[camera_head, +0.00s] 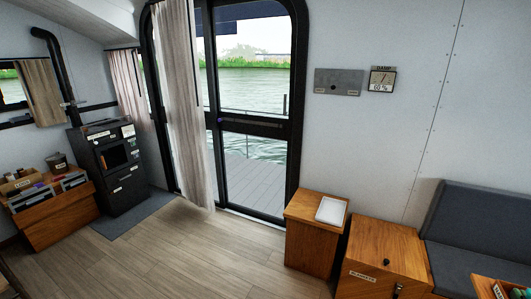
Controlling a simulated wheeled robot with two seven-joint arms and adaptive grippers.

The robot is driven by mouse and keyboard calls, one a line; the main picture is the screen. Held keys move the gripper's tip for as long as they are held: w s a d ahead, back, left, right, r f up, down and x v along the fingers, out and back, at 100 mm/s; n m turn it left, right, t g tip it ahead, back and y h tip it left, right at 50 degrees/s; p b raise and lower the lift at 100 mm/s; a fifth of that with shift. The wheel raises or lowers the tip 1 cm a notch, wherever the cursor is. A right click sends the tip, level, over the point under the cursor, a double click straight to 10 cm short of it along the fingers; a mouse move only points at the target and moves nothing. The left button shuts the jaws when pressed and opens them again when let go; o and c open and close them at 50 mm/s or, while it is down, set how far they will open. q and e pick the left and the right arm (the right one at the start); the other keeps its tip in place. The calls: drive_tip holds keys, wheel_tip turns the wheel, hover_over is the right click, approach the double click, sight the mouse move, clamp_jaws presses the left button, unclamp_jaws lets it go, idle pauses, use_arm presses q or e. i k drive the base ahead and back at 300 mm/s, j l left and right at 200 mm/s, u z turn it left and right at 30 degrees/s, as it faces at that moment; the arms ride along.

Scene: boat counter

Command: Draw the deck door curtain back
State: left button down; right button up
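The deck door curtain (185,100) is a long pale cloth. It hangs from above the frame almost to the floor and covers the left part of the deck door. The deck door (256,125) has a dark frame and glass panes, and its right part is uncovered. Water and a grey deck show through the glass. The curtain's top edge and any rail are cut off by the frame. Neither of my grippers shows in this view.
A black stove (110,165) stands on a grey mat (135,215) left of the door. A wooden crate unit (55,215) is further left. Wooden cabinets (312,245) and a dark bench (480,225) stand to the right. The plank floor (185,255) before the door is clear.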

sight(181, 15)
drive_tip(key=i+u, duration=0.3)
drive_tip(key=i, duration=0.6)
drive_tip(key=i+l+u, duration=0.1)
drive_tip(key=i, duration=0.8)
drive_tip(key=i+z, duration=0.2)
drive_tip(key=i, duration=0.5)
drive_tip(key=i+j+z, duration=0.15)
drive_tip(key=i, duration=0.55)
